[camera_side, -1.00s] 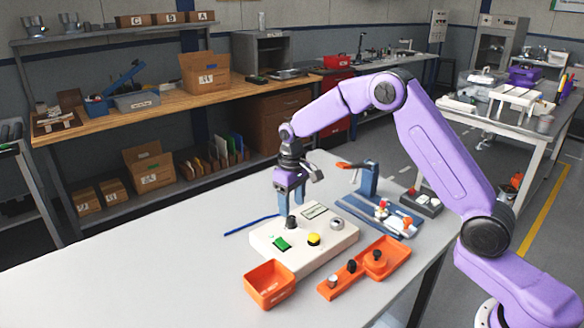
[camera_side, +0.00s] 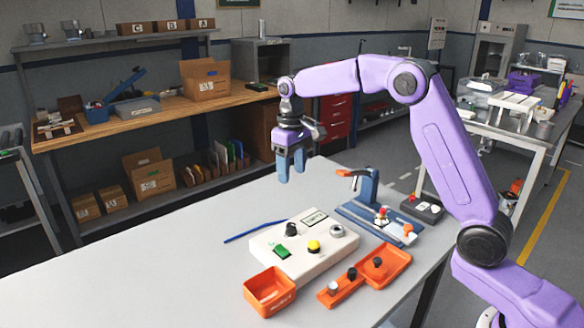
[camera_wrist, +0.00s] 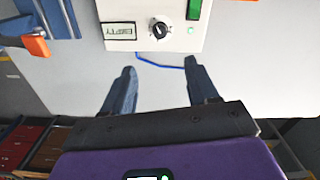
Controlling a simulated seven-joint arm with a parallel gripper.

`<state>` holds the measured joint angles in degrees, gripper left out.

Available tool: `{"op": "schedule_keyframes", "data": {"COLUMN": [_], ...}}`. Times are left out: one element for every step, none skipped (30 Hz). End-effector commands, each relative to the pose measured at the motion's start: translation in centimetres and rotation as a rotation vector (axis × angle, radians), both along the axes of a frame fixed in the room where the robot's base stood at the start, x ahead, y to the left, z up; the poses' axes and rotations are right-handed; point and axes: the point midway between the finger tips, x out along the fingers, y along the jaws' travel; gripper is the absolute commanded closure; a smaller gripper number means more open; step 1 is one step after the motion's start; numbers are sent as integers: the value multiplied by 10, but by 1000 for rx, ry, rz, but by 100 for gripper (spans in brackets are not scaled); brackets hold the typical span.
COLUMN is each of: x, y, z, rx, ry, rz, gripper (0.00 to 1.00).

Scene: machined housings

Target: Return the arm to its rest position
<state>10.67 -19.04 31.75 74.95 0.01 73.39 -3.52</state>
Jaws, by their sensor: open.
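My gripper (camera_side: 291,165) is raised well above the white table, over its back part, and is empty. In the wrist view its two blue fingers (camera_wrist: 160,85) stand wide apart with bare table between them. The white control box (camera_side: 290,252) lies below and in front of it, apart from the fingers. The box carries a black knob (camera_side: 291,229), a green switch (camera_side: 281,252), a yellow button (camera_side: 314,246) and a small label.
An orange bin (camera_side: 269,291) and an orange tray (camera_side: 384,254) with knobs stand in front of the box. A blue fixture (camera_side: 371,187) and a dark switch block (camera_side: 421,208) are at right. A blue cable (camera_side: 254,232) lies left. The table's left part is clear.

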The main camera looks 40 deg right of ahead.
Motion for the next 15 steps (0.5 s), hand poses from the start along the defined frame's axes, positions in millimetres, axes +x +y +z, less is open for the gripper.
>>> {"op": "schedule_keyframes", "data": {"x": [0, 0, -1, -1, -3, -6, -10, -15, -22, -29, -36, -47, -56, -65, -78], "y": [0, 0, 1, 1, 3, 6, 9, 13, 19, 25, 29, 36, 41, 46, 52], "z": [0, 0, 0, 0, 1, 2, 2, 3, 5, 6, 7, 8, 9, 10, 11], "rx": [0, 0, 0, 0, 0, 0, 0, 0, 1, 1, 1, 1, 1, 2, 2], "ry": [0, 0, 0, 0, -1, -2, -1, -1, -3, -4, -5, -5, -6, -7, -8], "rz": [0, 0, 2, 4, 9, 19, 30, 43, 63, 81, 100, 128, 150, 172, 200], "gripper": [41, 41, 41, 41, 41, 41, 41, 41, 41, 41, 41, 41, 41, 41, 41]}}
